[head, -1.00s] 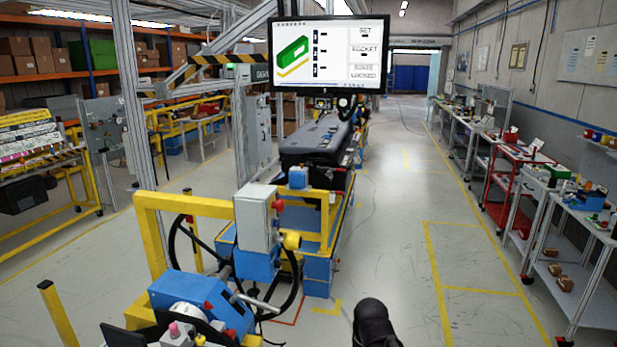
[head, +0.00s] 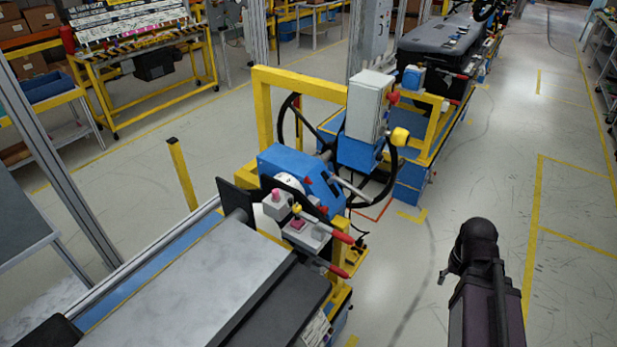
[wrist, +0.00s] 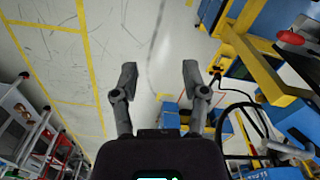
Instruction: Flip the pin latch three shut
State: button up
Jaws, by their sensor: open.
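No part can be surely told as pin latch three. Levers with red grips, an upper one (head: 340,236) and a lower one (head: 338,271), stick out from the end of the near workstation. A red grip (wrist: 290,38) also shows at the upper right of the wrist view; I cannot tell which lever it belongs to. My gripper (wrist: 158,80) is open and empty, its two fingers apart above the floor. In the head view my arm stands right of the workstation, clear of the levers.
The near workstation has a grey top (head: 185,290) and a blue unit (head: 300,180). Behind it are a black handwheel (head: 284,128), a yellow frame (head: 262,110) and a grey control box (head: 368,105). A dark dashboard-like body (head: 440,45) lies farther back. Floor on the right is clear.

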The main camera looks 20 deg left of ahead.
jog(key=w+a+r+n+p, duration=0.4)
jog(key=w+a+r, duration=0.15)
jog(key=a, duration=0.35)
notch_tip(320, 180, up, 11)
jog(key=n+p, duration=1.1)
jog(key=p, duration=0.2)
send_over(290, 199)
jog(key=shift+r, duration=0.2)
jog(key=shift+f+b, duration=0.2)
jog(key=shift+b, duration=0.2)
notch_tip(290, 199, down, 13)
jog(key=b, duration=1.3)
jog(key=shift+f, duration=0.2)
